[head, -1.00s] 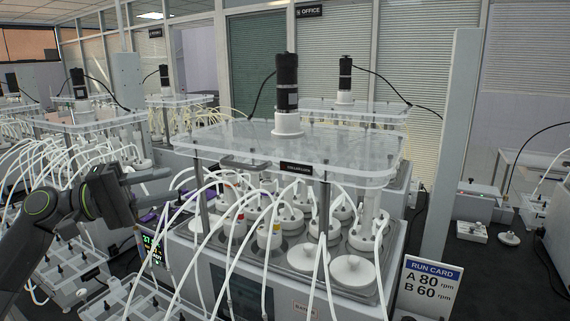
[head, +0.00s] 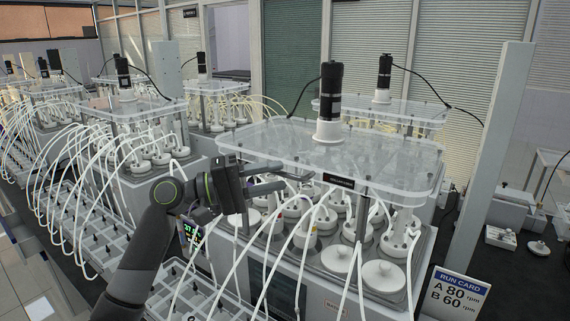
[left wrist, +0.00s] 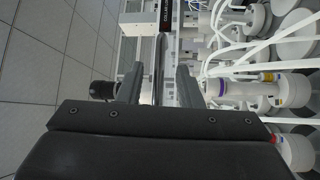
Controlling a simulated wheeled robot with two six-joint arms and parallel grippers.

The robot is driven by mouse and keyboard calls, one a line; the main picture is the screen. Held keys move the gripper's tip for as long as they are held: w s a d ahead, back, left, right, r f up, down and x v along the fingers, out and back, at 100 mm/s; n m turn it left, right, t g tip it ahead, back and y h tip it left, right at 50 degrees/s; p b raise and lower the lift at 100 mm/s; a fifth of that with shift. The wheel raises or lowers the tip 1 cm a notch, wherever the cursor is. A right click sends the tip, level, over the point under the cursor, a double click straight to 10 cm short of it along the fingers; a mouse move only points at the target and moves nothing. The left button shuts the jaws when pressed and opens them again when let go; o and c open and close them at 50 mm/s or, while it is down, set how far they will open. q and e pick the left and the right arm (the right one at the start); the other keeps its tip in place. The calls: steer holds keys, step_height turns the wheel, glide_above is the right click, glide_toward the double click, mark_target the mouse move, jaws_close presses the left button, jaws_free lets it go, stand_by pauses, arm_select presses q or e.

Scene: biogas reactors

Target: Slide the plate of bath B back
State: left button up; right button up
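The clear plate (head: 400,158) lies level on posts above the nearest bath (head: 330,275), whose front label is hard to read but seems to say bath B. A black motor on a white collar (head: 330,105) stands on the plate, and a dark label (head: 338,181) is on its front edge. My left gripper (head: 284,176) is at the plate's front left edge, near its handle, fingers apart. In the left wrist view the two fingers (left wrist: 158,85) stand apart with a thin grey bar between them; contact is unclear. My right gripper is not in view.
White lidded bottles (head: 384,275) with many looping white tubes (head: 235,270) crowd below and in front of the plate. A run card (head: 458,292) stands at right, beside a grey post (head: 490,170). Another bath's plate (head: 135,106) is at left.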

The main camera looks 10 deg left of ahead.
mark_target(286, 175)
arm_select(q)
steer(key=shift+p+x, duration=0.55)
steer(key=shift+x, duration=1)
jaws_close()
